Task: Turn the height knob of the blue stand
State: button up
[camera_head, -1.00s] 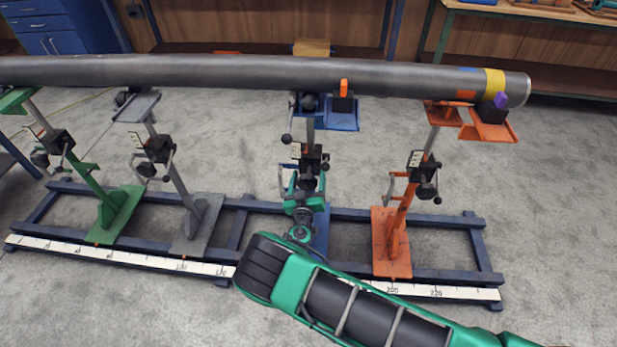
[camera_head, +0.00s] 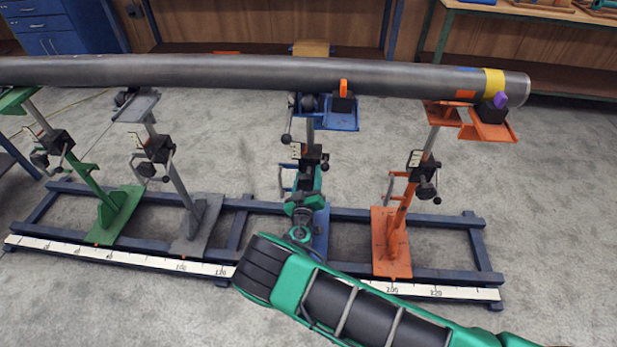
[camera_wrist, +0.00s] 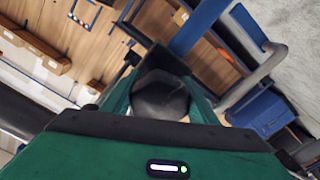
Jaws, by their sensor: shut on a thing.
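The blue stand (camera_head: 320,232) stands third from the left on the dark rail frame, under the long grey pipe (camera_head: 230,72). Its blue top plate (camera_head: 341,120) is just below the pipe. My green gripper (camera_head: 312,176) is in front of the stand's post, at the black clamp block, and hides most of the knob there. In the wrist view, the black height knob (camera_wrist: 160,96) sits between the two fingers, and my gripper (camera_wrist: 162,88) is shut on it.
An orange stand (camera_head: 391,240) is to the right; a grey stand (camera_head: 196,225) and a green stand (camera_head: 115,212) are to the left. A white measuring strip (camera_head: 130,257) runs along the frame's front. A workbench (camera_head: 520,12) stands behind. The floor in front is clear.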

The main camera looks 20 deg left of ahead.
jog(key=n, duration=0.7)
jog(key=shift+s+a, duration=0.1)
dwell(0.6)
jog(key=o, duration=1)
jog(key=shift+o, duration=0.2)
jog(key=v, duration=1)
jog(key=shift+s, duration=0.3)
